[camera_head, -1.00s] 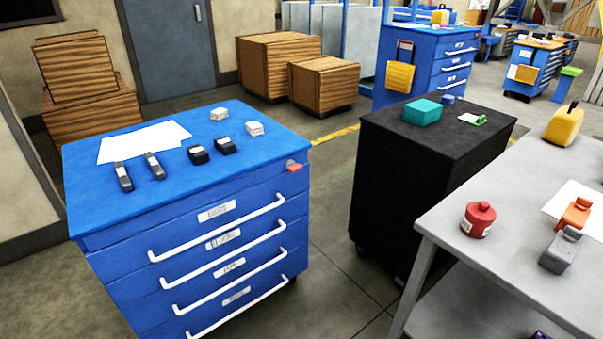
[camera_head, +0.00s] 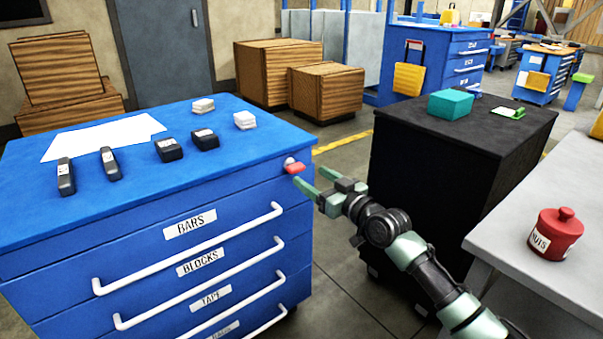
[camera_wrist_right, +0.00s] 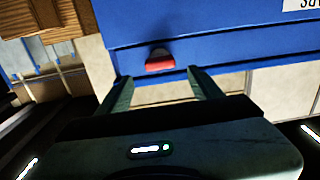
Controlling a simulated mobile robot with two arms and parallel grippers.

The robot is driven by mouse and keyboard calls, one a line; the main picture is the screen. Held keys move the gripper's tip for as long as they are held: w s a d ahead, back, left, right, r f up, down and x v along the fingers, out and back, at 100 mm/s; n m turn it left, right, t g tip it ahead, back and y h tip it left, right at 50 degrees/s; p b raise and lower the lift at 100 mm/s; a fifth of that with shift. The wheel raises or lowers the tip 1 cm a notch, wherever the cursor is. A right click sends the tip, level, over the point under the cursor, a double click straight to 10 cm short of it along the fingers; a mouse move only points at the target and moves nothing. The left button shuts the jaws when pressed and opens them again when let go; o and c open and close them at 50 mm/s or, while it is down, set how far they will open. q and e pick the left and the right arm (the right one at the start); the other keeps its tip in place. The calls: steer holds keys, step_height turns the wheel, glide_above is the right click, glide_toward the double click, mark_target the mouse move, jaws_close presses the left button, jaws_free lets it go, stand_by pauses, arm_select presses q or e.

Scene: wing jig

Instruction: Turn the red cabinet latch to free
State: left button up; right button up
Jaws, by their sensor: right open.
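The red latch (camera_head: 294,168) sits at the upper right corner of the blue cabinet's (camera_head: 90,245) drawer front, on a pale round mount. My right gripper (camera_head: 305,180) is open, its two green fingers pointing at the latch from the right and a little below. In the right wrist view the red latch (camera_wrist_right: 160,62) shows ahead of and between the two open fingertips (camera_wrist_right: 156,75), on the blue cabinet face (camera_wrist_right: 220,40). Nothing is between the fingers, and the latch looks untouched. My left gripper is not in view.
Dark bars, black blocks, pale blocks and white paper (camera_head: 105,138) lie on the blue cabinet top. White drawer handles (camera_head: 190,250) stick out below the latch. A black cabinet (camera_head: 420,200) stands to the right, and a grey table (camera_head: 545,275) with a red pot (camera_head: 556,233) is nearer.

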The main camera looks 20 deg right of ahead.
mark_target(299, 170)
steer(key=b+x, duration=0.1)
steer(key=x, duration=0.5)
steer(key=shift+w, duration=0.15)
steer(key=c, duration=1.4)
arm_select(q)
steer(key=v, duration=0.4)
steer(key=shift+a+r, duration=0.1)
arm_select(e)
steer(key=shift+f, duration=0.1)
